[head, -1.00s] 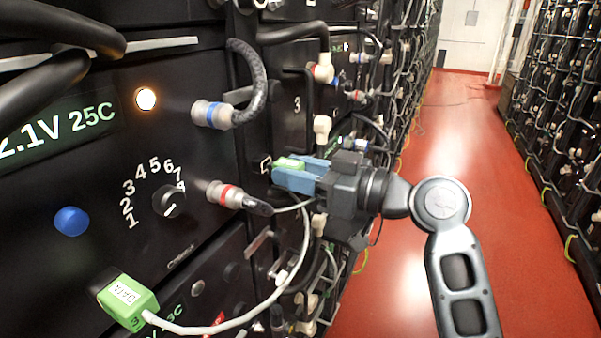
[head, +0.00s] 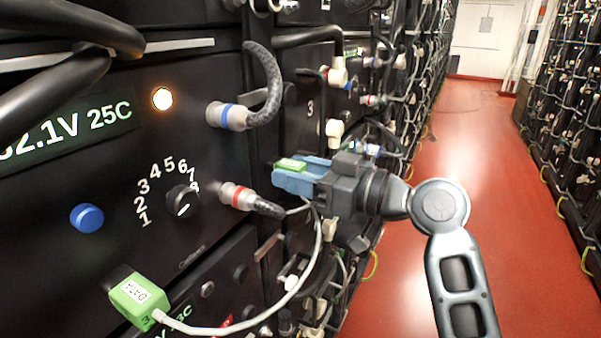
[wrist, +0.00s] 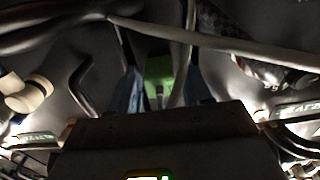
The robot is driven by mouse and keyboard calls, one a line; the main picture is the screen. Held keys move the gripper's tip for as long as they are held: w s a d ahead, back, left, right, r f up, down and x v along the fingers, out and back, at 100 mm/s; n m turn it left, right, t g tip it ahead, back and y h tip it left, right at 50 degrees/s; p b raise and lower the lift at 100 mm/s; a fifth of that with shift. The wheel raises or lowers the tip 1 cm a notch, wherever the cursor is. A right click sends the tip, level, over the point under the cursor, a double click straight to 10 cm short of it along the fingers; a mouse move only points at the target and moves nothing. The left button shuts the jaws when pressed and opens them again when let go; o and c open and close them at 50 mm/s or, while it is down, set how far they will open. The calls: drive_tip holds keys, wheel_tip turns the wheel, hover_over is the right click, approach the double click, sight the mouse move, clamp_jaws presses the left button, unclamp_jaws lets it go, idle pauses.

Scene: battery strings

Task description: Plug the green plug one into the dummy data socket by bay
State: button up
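A green plug (head: 291,164) sits between the blue-padded fingers of my gripper (head: 284,176), at the middle of the head view. It shows as a green block (wrist: 159,72) between the two blue fingers in the wrist view. My gripper is shut on it, close in front of the black battery fronts. I cannot tell whether the plug touches anything. A second green plug (head: 139,300) marked DATA and 3 is at the lower left, against a black holder on the panel. A grey cable (head: 245,320) runs from it up toward my gripper. I cannot make out the dummy data socket.
The near battery panel has a lit lamp (head: 162,99), a numbered dial (head: 183,200) and a blue button (head: 87,217). Blue-banded (head: 228,116) and red-banded (head: 238,196) connectors with thick cables stick out close to my gripper. The red aisle floor (head: 440,200) at the right is clear.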

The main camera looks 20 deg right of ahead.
drive_tip(key=shift+o, duration=1.3)
drive_tip(key=v, duration=0.7)
drive_tip(key=shift+s+d+b, duration=0.25)
drive_tip(key=shift+s+b, duration=0.05)
drive_tip(key=shift+b, duration=0.15)
